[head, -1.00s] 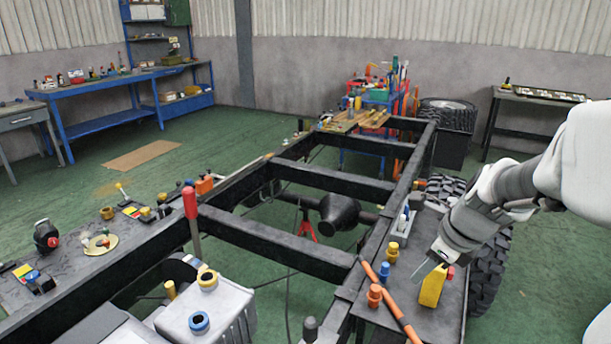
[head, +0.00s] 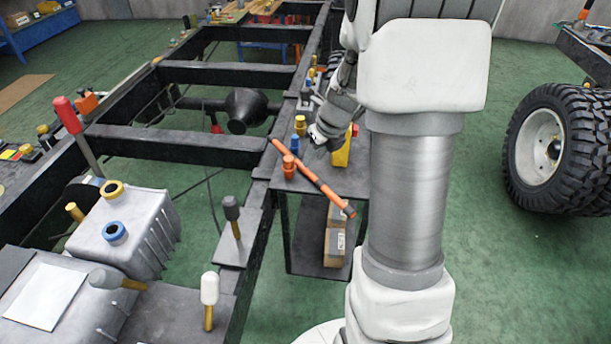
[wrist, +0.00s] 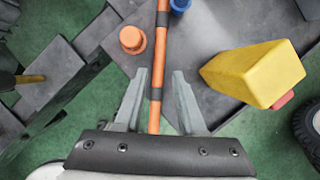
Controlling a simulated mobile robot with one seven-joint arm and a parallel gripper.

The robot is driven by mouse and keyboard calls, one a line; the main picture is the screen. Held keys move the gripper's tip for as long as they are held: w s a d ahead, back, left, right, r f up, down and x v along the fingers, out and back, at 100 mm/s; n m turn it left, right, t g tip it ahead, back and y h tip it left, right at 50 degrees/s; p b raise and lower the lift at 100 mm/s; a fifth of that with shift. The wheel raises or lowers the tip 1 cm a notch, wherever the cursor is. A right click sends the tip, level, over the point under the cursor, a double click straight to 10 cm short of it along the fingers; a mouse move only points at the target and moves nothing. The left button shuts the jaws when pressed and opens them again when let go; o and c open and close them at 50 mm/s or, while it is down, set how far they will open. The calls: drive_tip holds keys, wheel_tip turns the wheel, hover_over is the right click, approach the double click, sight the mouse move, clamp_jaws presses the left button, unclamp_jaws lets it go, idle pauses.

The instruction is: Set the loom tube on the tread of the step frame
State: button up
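The loom tube is a long orange tube (head: 318,178) with dark bands. It lies slantwise on the dark top of a stand (head: 345,186), its near end sticking out past the front edge. In the wrist view the tube (wrist: 161,45) runs between the two fingers of my gripper (wrist: 158,75), with a gap on each side. The fingers are open, and how high they are above the tube is unclear. In the head view my gripper (head: 322,140) is small and partly hidden by my arm. No part is clearly recognisable as the step frame; this stand may be it.
A yellow block (wrist: 255,72) with a red part stands right of the tube. An orange fitting (wrist: 132,38) and a blue one (wrist: 180,5) stand close to it. Mallets (head: 233,215) stand near the chassis rail. A large tyre (head: 565,150) is at the right.

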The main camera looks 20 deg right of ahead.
sight(307, 169)
drive_tip(key=b+x, duration=0.2)
drive_tip(key=x, duration=0.4)
drive_tip(key=shift+b, duration=0.35)
drive_tip(key=shift+w+a, duration=0.1)
clamp_jaws()
